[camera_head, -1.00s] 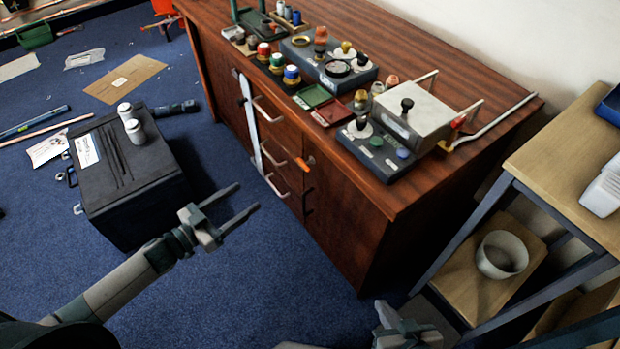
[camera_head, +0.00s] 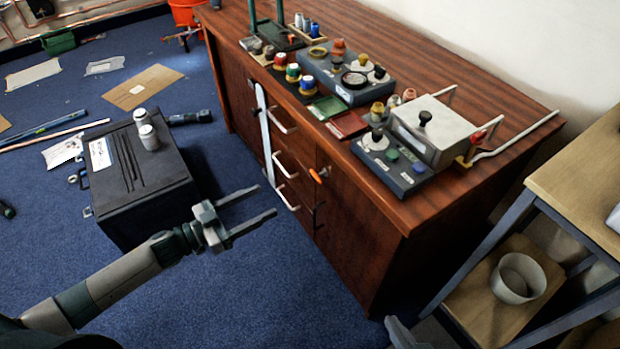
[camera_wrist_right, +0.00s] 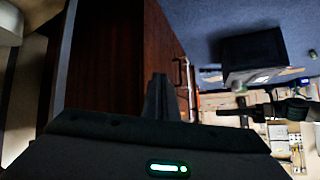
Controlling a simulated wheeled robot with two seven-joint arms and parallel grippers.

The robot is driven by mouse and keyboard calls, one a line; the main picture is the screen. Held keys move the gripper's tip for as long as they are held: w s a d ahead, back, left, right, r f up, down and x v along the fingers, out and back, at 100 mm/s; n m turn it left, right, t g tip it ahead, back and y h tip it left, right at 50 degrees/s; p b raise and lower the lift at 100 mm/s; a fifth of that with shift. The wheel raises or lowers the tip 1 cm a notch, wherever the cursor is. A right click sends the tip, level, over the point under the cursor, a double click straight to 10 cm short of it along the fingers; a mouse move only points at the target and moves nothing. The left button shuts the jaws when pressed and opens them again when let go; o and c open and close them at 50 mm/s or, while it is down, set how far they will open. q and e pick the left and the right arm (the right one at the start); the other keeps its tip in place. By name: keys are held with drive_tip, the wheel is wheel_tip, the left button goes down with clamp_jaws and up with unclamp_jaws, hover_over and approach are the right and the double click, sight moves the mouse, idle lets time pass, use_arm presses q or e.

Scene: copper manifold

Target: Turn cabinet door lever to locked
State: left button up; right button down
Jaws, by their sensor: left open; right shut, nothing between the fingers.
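The wooden cabinet (camera_head: 362,218) stands at the centre of the head view. A small lever with an orange grip (camera_head: 320,174) sticks out from its front, at the upper edge of the right-hand door, beside the drawers. My left gripper (camera_head: 266,200) is open and empty, in the air in front of the drawers, left of the lever and apart from it. My right gripper (camera_head: 400,334) shows only in part at the bottom edge of the head view. In the right wrist view its fingers (camera_wrist_right: 158,92) are shut and empty, in front of the dark cabinet face. I cannot make out the lever there.
A black case (camera_head: 135,185) with two white jars stands on the blue carpet at left. A control box (camera_head: 405,160) and several coloured knobs sit on the cabinet top. A wooden shelf unit (camera_head: 575,170) holding a white bowl (camera_head: 517,278) stands at right.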

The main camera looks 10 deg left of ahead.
sight(314, 177)
use_arm(q)
drive_tip(key=b+x, duration=0.1)
drive_tip(key=x, duration=1.3)
drive_tip(key=shift+x, duration=0.85)
use_arm(e)
drive_tip(key=w+r+t, duration=0.1)
drive_tip(key=w+a+r+t, duration=0.1)
drive_tip(key=r, duration=0.1)
drive_tip(key=shift+w+a+y, duration=0.1)
drive_tip(key=shift+a+y, duration=0.05)
drive_tip(key=shift+y, duration=0.15)
use_arm(q)
drive_tip(key=shift+c, duration=0.6)
drive_tip(key=c, duration=0.9)
use_arm(e)
drive_tip(key=shift+f, duration=0.1)
